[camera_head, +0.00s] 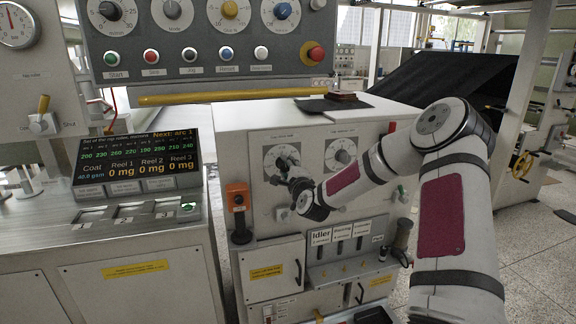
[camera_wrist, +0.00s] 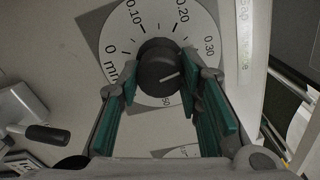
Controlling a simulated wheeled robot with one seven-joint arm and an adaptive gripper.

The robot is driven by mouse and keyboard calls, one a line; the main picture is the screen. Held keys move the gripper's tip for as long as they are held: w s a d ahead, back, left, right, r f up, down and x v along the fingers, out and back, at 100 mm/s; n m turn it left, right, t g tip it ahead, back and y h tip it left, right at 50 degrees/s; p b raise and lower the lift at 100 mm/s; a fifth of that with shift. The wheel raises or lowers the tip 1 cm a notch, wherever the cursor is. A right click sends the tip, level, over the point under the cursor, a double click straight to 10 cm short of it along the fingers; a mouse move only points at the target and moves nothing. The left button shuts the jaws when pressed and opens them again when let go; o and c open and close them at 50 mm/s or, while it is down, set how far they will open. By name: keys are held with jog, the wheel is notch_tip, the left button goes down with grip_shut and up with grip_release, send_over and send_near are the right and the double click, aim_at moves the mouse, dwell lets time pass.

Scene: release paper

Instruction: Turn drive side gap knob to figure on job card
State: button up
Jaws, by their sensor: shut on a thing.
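A dark round knob (camera_wrist: 158,68) sits at the middle of a white dial (camera_wrist: 147,30) marked 0, 0.10, 0.20, 0.30 and further on. Its white pointer line points rightward, roughly toward the 0.30 side; the exact reading is unclear. My gripper (camera_wrist: 160,82) is shut on this knob, with a green-padded finger on each side. In the head view my gripper (camera_head: 291,172) is at the left of two dials on the cabinet front, partly covering that dial (camera_head: 272,154). The right dial (camera_head: 342,153) is free. The labels above them are too small to read. I cannot identify a job card.
A screen (camera_head: 135,158) with coat and reel figures stands at left. An orange box (camera_head: 238,197) is beside the dials. An upper panel (camera_head: 205,40) carries more knobs and buttons. Below the dials is a rack with an Idler label (camera_head: 320,236). Bare floor (camera_head: 535,240) lies at right.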

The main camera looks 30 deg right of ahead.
jog(key=shift+f+m, duration=0.1)
jog(key=shift+m, duration=0.6)
jog(key=shift+p, duration=0.35)
jog(key=o, duration=1.2)
jog(key=shift+c, duration=0.2)
jog(key=shift+s, duration=0.15)
jog(key=v, duration=1.1)
jog(key=shift+s, duration=0.35)
jog(key=shift+a, duration=0.15)
jog(key=shift+a, duration=0.1)
